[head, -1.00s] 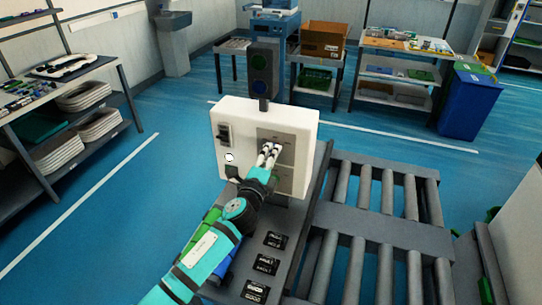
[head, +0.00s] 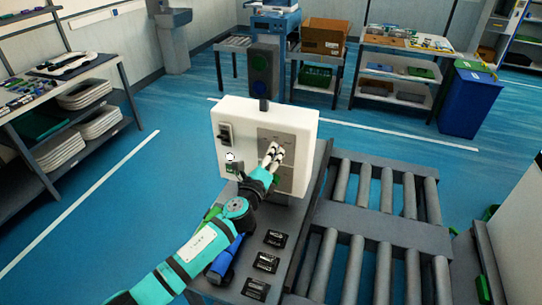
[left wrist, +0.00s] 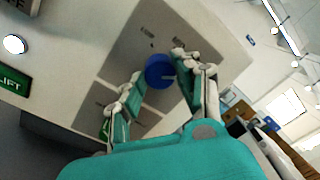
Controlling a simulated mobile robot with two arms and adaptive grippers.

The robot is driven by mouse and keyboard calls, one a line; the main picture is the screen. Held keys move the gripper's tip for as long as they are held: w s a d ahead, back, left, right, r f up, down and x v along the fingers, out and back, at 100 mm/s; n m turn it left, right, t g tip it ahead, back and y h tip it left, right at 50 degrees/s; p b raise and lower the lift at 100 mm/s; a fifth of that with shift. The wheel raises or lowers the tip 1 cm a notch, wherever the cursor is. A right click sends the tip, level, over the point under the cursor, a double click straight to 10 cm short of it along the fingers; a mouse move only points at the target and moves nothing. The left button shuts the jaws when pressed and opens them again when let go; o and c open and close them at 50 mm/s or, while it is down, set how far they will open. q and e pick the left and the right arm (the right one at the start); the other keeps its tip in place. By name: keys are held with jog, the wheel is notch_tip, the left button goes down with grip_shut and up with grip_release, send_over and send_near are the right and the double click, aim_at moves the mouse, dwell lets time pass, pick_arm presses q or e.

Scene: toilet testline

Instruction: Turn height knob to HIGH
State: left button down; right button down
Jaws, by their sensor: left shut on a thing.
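In the left wrist view a round blue knob (left wrist: 160,72) with a pale pointer mark sits on that plate. My left gripper (head: 273,153) reaches the plate and hides the knob in the head view. In the left wrist view the fingers of my left gripper (left wrist: 158,86) are on either side of the knob, shut on it. The small labels around the knob are too blurred to read. My right gripper is not in view.
A black switch (head: 225,133) and a white round button (head: 230,156) are left of the plate. A green LIFT label (left wrist: 12,82) shows in the left wrist view. A roller conveyor (head: 385,190) lies right of the box. A dark signal post (head: 262,72) stands behind.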

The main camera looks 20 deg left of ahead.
pick_arm(q)
jog(key=shift+f, duration=0.15)
jog(key=c, duration=0.9)
grip_release()
jog(key=shift+c, duration=0.2)
jog(key=s, duration=1.2)
jog(key=shift+a+f, duration=0.15)
jog(key=shift+a, duration=0.1)
